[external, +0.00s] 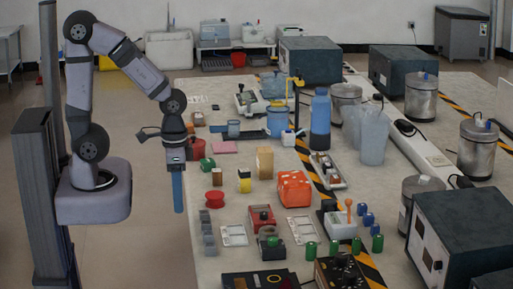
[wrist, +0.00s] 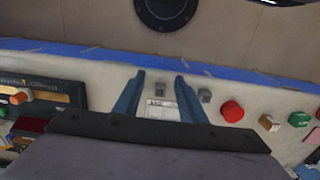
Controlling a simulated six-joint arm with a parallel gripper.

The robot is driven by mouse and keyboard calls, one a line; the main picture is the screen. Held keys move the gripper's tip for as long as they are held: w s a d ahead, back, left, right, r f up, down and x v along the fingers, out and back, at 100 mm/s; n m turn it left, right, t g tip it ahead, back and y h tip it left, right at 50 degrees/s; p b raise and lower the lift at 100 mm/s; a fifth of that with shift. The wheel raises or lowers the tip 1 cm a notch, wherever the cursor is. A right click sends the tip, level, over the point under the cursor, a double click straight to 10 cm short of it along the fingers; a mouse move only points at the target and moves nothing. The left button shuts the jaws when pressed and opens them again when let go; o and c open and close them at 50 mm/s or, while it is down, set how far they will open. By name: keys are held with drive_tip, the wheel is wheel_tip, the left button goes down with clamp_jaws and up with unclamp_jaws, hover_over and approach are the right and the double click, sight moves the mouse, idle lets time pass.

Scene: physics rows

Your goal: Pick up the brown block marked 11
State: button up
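A small brown block (external: 216,176) stands near the table's left edge in the external view, behind a red spool (external: 214,198). It seems to be the small orange-brown block at the right of the wrist view (wrist: 268,122). No number is legible on it. A taller tan block (external: 264,163) stands to its right. My gripper (external: 179,208) points down at the table's left edge, left of the brown block and apart from it. In the wrist view, its blue fingers (wrist: 158,98) are spread with nothing held between them.
A yellow-and-black block (external: 244,181), an orange-red case (external: 294,188) and grey blocks (external: 208,228) stand nearby. A green block (wrist: 300,118) is beside the brown one in the wrist view.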

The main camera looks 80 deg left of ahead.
drive_tip(key=shift+o, duration=1.1)
drive_tip(key=shift+r, duration=0.1)
